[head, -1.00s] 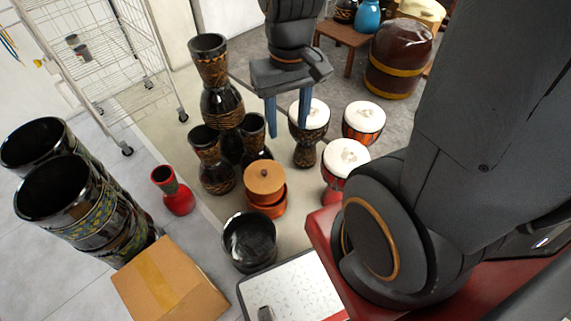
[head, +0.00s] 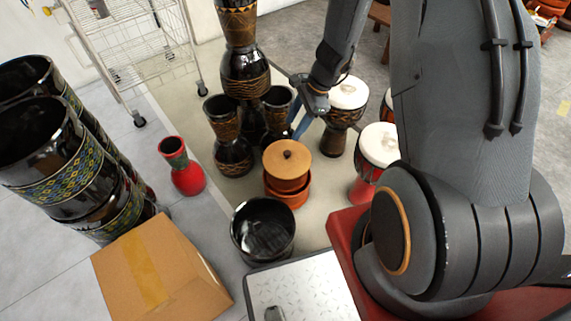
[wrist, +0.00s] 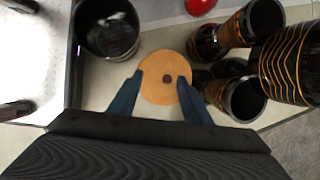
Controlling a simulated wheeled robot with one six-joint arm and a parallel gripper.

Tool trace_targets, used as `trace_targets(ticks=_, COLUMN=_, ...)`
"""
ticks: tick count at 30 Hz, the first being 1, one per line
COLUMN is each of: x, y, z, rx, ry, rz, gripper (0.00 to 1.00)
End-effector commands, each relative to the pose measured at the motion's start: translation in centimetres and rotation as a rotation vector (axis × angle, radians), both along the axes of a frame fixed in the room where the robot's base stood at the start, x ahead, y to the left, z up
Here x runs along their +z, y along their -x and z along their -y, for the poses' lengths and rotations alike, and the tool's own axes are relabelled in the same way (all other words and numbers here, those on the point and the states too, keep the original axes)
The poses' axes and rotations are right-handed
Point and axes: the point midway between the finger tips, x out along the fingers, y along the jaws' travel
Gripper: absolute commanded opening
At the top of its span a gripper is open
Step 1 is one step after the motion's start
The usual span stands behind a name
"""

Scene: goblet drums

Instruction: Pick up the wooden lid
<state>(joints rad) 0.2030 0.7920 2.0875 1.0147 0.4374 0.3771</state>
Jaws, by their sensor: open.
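The wooden lid (head: 287,156) is a round, light brown disc with a small dark knob. It sits on an orange-brown pot (head: 288,188) on the floor. My gripper (head: 297,128) is open and empty, above and to the far right of the lid in the head view. In the wrist view my gripper (wrist: 162,82) points at the lid; I cannot tell the exact gap, but no contact shows.
A black bowl (head: 263,230) stands in front of the pot. Dark goblet drums (head: 229,137) crowd close behind it. White-topped drums (head: 380,145) stand to the right. A red vase (head: 181,167), a cardboard box (head: 160,275) and large black drums (head: 55,160) are at left.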

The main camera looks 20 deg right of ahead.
Motion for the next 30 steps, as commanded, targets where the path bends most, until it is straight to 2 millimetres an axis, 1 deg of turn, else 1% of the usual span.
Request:
trace_targets(ticks=1, x=-3.3, y=-0.9, z=0.5, rx=-0.073, ry=-0.012, rz=-0.021, gripper=0.44)
trace_targets(ticks=3, x=-6.1, y=-1.8, z=1.1, rx=-0.172, ry=-0.027, rz=-0.042, gripper=0.44)
trace_targets(ticks=6, x=-9.2, y=-2.7, z=1.8, rx=-0.282, ry=-0.042, rz=-0.067, gripper=0.44)
trace_targets(ticks=9, x=-11.2, y=-3.3, z=2.3, rx=-0.354, ry=-0.051, rz=-0.082, gripper=0.44)
trace_targets(ticks=14, x=-12.8, y=-3.6, z=2.4, rx=-0.399, ry=-0.056, rz=-0.092, gripper=0.44)
trace_targets(ticks=18, x=-14.1, y=-3.9, z=1.8, rx=-0.400, ry=-0.056, rz=-0.093, gripper=0.44)
trace_targets(ticks=25, x=-15.7, y=-4.3, z=1.2, rx=-0.399, ry=-0.056, rz=-0.092, gripper=0.44)
trace_targets(ticks=30, x=-18.0, y=-5.0, z=0.3, rx=-0.397, ry=-0.056, rz=-0.094, gripper=0.44)
